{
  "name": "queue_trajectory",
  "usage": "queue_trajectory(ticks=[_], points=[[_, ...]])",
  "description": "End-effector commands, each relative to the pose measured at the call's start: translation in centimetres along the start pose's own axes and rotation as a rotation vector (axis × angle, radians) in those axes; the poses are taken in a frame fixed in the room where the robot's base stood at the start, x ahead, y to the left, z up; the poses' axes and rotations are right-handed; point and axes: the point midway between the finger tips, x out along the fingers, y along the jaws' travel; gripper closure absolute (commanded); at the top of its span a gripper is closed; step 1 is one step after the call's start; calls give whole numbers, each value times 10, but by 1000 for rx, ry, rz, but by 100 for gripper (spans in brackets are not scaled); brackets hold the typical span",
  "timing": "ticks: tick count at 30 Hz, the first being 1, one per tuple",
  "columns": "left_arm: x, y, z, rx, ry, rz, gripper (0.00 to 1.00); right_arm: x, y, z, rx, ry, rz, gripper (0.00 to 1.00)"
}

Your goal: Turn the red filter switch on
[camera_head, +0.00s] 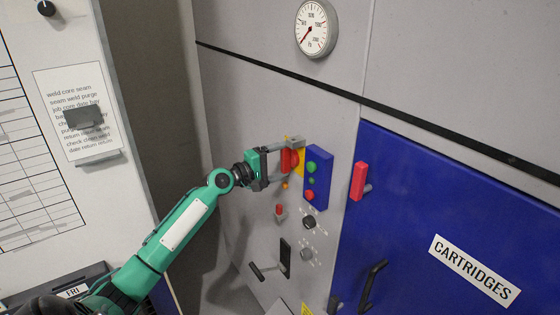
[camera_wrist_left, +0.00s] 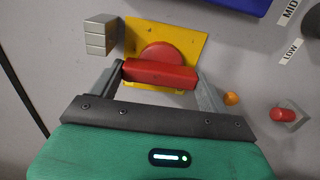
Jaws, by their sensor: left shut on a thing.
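The red filter switch is a red rotary knob with a bar handle (camera_head: 287,161) on a yellow plate (camera_wrist_left: 191,39) on the grey panel. In the head view the bar looks roughly upright. In the left wrist view the bar (camera_wrist_left: 160,73) lies across the picture in front of a round red base. My left gripper (camera_head: 284,159) reaches in from the left and is shut on the bar, with one finger at each end of it. The far side of the knob is partly hidden by the gripper. My right gripper is not in view.
A blue button box (camera_head: 318,178) stands close to the right of the switch. A grey block (camera_wrist_left: 100,36) sits beside the plate. Below are a small orange light (camera_wrist_left: 231,98) and a red toggle (camera_wrist_left: 283,115). A blue cartridges door (camera_head: 420,215) is farther right.

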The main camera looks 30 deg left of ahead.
Motion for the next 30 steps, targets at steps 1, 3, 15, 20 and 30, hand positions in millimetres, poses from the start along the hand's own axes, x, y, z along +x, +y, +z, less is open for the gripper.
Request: queue_trajectory(ticks=[1,3,15,20,30], points=[[0,1,-1,-3,2,2,45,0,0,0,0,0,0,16],[0,1,-1,-4,2,2,45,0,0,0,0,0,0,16],[0,0,0,-2,1,1,0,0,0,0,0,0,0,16],[-3,-1,0,-1,1,1,0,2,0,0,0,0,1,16],[-52,-7,0,2,1,-2,0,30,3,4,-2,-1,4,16]])
